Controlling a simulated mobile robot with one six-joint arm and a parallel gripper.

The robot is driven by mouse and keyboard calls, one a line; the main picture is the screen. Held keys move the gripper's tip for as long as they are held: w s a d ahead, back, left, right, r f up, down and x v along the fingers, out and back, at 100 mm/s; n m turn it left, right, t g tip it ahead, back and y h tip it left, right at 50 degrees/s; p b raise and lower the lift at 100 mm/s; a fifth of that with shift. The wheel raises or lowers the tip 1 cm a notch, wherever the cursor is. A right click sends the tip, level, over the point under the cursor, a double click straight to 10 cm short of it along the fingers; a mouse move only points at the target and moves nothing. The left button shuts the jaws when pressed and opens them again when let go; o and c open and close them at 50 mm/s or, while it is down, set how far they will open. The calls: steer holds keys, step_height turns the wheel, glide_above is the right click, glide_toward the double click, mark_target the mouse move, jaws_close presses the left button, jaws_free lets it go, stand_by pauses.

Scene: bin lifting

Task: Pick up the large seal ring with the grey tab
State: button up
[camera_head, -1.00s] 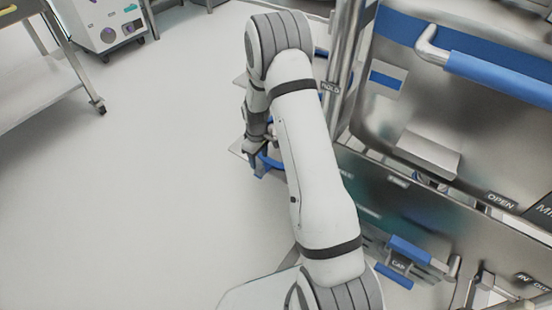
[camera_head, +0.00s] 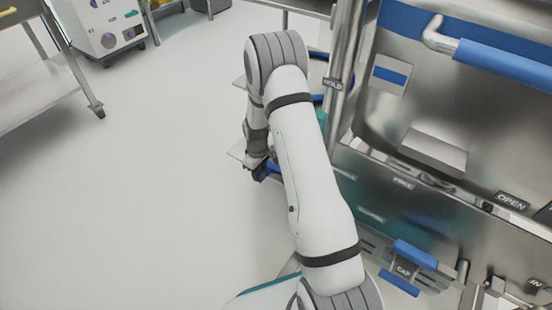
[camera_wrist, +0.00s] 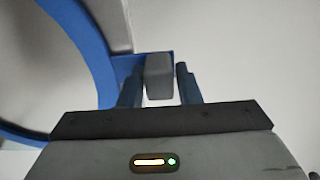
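The large blue seal ring (camera_wrist: 95,50) fills the left of the wrist view, partly out of frame. Its grey tab (camera_wrist: 159,76) sticks out from a blue block on the ring's right side. My gripper (camera_wrist: 159,82) has one dark finger on each side of the grey tab. Narrow gaps seem to show between tab and fingers, so it looks open around the tab. In the head view my gripper (camera_head: 258,162) is at the ring's blue part (camera_head: 268,168), and my arm hides most of the ring.
A steel machine with a blue handle (camera_head: 505,62) stands close on the right. A steel post (camera_head: 343,80) rises beside my arm. A shelf cart (camera_head: 40,95) and a white cabinet (camera_head: 105,28) stand at upper left. The floor on the left is clear.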

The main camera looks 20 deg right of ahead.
jaws_close()
steer(key=shift+r, duration=0.1)
steer(key=shift+r+p, duration=0.5)
steer(key=shift+r, duration=0.2)
step_height(320, 180, up, 2)
steer(key=shift+r+p, duration=0.2)
steer(key=shift+p, duration=0.55)
steer(key=s+a+p, duration=0.3)
steer(key=s+a, duration=0.7)
steer(key=a, duration=0.4)
steer(key=shift+s+a+f+p, duration=0.25)
steer(key=shift+s+p, duration=0.05)
steer(key=shift+p, duration=0.05)
step_height(320, 180, up, 4)
steer(key=p, duration=0.2)
steer(key=shift+p, duration=0.35)
